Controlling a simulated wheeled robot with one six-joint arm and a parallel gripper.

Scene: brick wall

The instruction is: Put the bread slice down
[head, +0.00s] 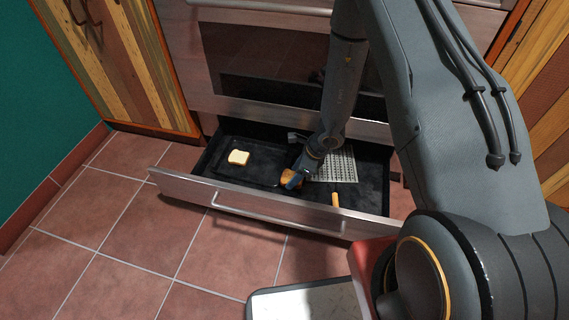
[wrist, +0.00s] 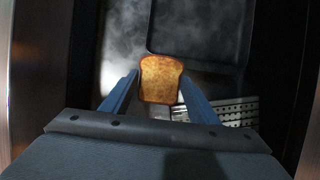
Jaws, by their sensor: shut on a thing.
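A toasted brown bread slice (wrist: 160,80) is held between the two blue fingers of my gripper (wrist: 160,93) in the wrist view. In the head view my gripper (head: 293,180) is low inside an open drawer (head: 250,191) under the oven, with the browned slice (head: 289,176) at its tips. A second, pale bread slice (head: 238,158) lies in the left part of the drawer, apart from my gripper. I cannot tell whether the held slice touches the drawer floor.
A perforated metal grater-like piece (head: 338,166) and a thing with a yellowish handle (head: 335,200) lie right of my gripper in the drawer. A dark tray (wrist: 203,58) shows in the wrist view. The oven front (head: 270,70) rises behind the drawer.

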